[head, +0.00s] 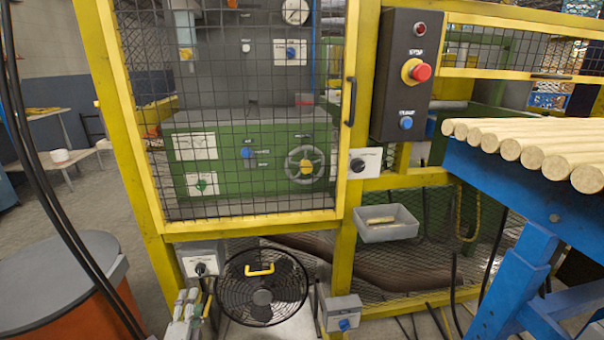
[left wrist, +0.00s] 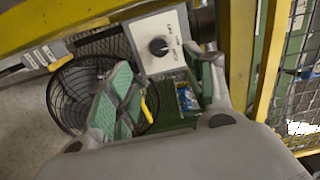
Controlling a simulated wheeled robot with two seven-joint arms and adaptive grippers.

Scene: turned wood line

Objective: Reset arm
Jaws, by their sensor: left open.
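My left gripper (head: 190,302) shows small at the bottom left of the head view, below a grey switch box with a black knob (head: 201,262). In the left wrist view my left gripper (left wrist: 160,82) has green-padded fingers spread apart, with nothing held between them. A switch plate with a black knob (left wrist: 162,47) shows just beyond the fingertips; I cannot tell whether they touch it. My right gripper is not in view.
A black fan (head: 262,288) with a yellow handle stands by the yellow-framed mesh guard (head: 240,222). A grey bin (head: 388,232) hangs on the frame. A blue table (head: 520,190) with wooden rods (head: 535,145) is at right. A grey-topped orange drum (head: 60,270) is at left.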

